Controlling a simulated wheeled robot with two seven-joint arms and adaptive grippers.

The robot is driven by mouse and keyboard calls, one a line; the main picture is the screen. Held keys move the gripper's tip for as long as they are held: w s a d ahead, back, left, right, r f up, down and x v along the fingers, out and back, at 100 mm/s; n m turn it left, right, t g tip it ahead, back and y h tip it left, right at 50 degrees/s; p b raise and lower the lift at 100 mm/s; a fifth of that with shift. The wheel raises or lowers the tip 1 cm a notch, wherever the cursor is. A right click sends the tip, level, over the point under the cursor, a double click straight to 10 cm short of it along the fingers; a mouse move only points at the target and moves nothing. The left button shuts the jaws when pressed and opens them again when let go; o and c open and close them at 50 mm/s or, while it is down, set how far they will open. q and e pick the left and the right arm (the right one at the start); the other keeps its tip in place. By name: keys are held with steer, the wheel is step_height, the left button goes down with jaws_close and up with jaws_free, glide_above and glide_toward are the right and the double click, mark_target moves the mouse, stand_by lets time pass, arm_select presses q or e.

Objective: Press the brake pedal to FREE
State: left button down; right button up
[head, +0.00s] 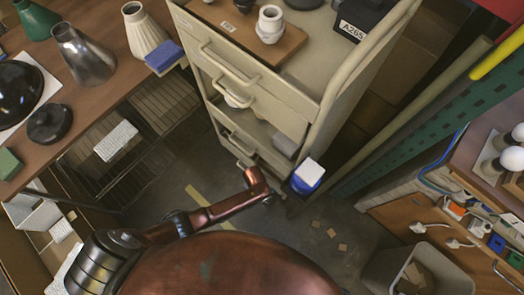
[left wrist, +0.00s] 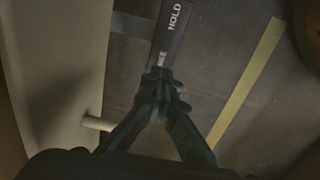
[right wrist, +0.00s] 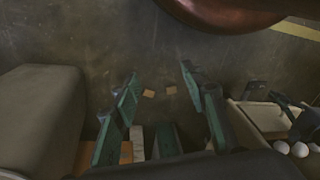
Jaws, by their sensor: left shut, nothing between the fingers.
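The brake pedal (left wrist: 172,32) is a dark bar in the left wrist view, with the word HOLD on its upper part and partly covered lettering lower down. My left gripper (left wrist: 164,88) is shut and empty, its fingertips at the near, lettered end of the pedal. I cannot tell whether they touch it. My right gripper (right wrist: 160,76) is open and empty over the floor in the right wrist view. In the head view the pale cart (head: 262,92) stands at top centre. I cannot make out the pedal or either gripper's fingertips there.
A wooden bench (head: 105,88) with lampshades is at left. A blue-and-white object (head: 307,174) is beside the cart's lower right. A grey bin (head: 440,277) stands at lower right. A yellow floor stripe (left wrist: 247,85) runs right of the pedal.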

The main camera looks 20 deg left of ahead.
arm_select(q)
steer(key=shift+r+p, duration=0.6)
steer(key=shift+r, duration=0.35)
step_height(320, 180, up, 2)
steer(key=shift+r+p, duration=0.1)
steer(key=shift+p, duration=1.1)
arm_select(e)
steer(key=shift+g+h, duration=0.5)
steer(key=shift+g, duration=0.4)
steer(key=s+d+f, duration=0.2)
steer(key=s+d, duration=0.1)
steer(key=shift+s+d+f, duration=0.1)
steer(key=shift+s+f, duration=0.1)
steer(key=shift+s, duration=0.1)
arm_select(q)
steer(key=shift+s, duration=0.1)
